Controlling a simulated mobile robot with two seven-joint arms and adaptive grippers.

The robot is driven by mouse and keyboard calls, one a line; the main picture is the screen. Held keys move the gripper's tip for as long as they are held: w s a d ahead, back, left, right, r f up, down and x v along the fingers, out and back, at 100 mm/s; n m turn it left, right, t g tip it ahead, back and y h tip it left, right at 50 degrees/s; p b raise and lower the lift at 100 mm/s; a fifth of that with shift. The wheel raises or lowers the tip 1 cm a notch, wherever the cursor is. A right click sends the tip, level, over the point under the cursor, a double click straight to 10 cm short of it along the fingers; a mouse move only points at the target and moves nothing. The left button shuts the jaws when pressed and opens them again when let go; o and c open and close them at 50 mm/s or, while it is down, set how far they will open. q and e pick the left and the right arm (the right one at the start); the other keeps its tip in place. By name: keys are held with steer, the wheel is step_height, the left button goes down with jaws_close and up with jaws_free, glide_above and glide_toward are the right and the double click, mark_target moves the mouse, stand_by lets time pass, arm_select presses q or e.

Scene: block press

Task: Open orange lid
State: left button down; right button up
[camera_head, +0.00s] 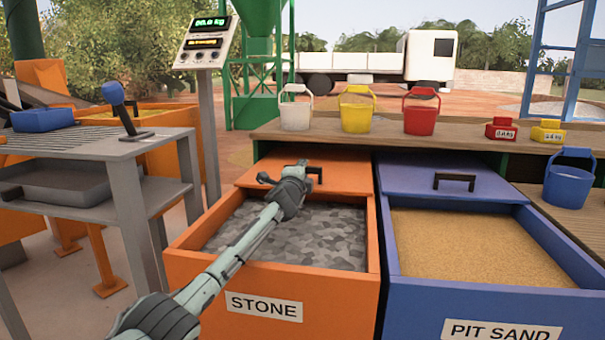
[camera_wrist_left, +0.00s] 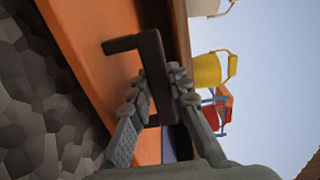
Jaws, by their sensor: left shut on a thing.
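The orange lid (camera_head: 345,181) lies over the back part of the orange STONE bin (camera_head: 290,290). The front part of the bin is uncovered and shows grey stone (camera_head: 315,240). My left gripper (camera_head: 297,174) is at the lid's dark handle (camera_head: 315,171). In the left wrist view, the fingers (camera_wrist_left: 158,108) are shut around the bar of the dark handle (camera_wrist_left: 153,65), with the orange lid (camera_wrist_left: 85,45) beside it. The hand hides part of the handle in the head view. My right gripper is in neither view.
The blue PIT SAND bin (camera_head: 440,290), with its blue lid (camera_head: 430,182) at the back, stands close on the right. White (camera_head: 295,115), yellow (camera_head: 356,115) and red (camera_head: 420,120) buckets stand on the wooden shelf behind. A grey metal table (camera_head: 90,145) is on the left.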

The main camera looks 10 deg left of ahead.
arm_select(q)
steer(key=shift+d, duration=0.1)
steer(key=c, duration=1.7)
jaws_free()
steer(key=shift+s, duration=0.6)
steer(key=s, duration=1)
steer(key=shift+s, duration=0.4)
